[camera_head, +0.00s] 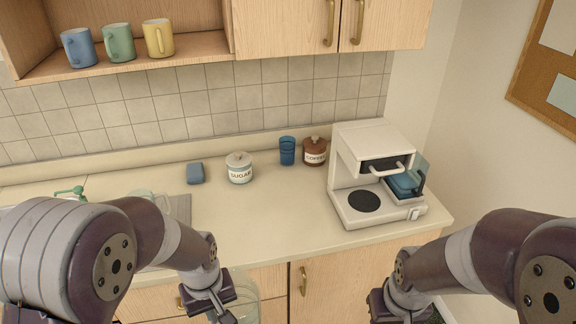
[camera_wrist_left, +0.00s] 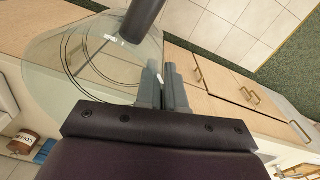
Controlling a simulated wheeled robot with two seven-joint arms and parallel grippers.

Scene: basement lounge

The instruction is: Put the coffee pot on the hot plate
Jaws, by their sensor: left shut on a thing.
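The clear glass coffee pot (camera_head: 246,292) hangs in front of the counter, low in the head view. It also fills the upper left of the left wrist view (camera_wrist_left: 62,68). My left gripper (camera_head: 222,312) is shut on the pot; its fingers also show in the left wrist view (camera_wrist_left: 166,86), where the exact grip is partly hidden. The hot plate (camera_head: 364,201) is a bare black disc on the base of the white coffee maker (camera_head: 376,140), right of the pot. My right gripper (camera_head: 388,306) is at the bottom edge, its fingertips out of sight.
A sugar jar (camera_head: 239,168), blue cup (camera_head: 287,151) and brown coffee jar (camera_head: 314,152) stand at the back of the counter (camera_head: 270,215). A blue block (camera_head: 195,173) lies further left. Mugs stand on the shelf (camera_head: 190,57).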

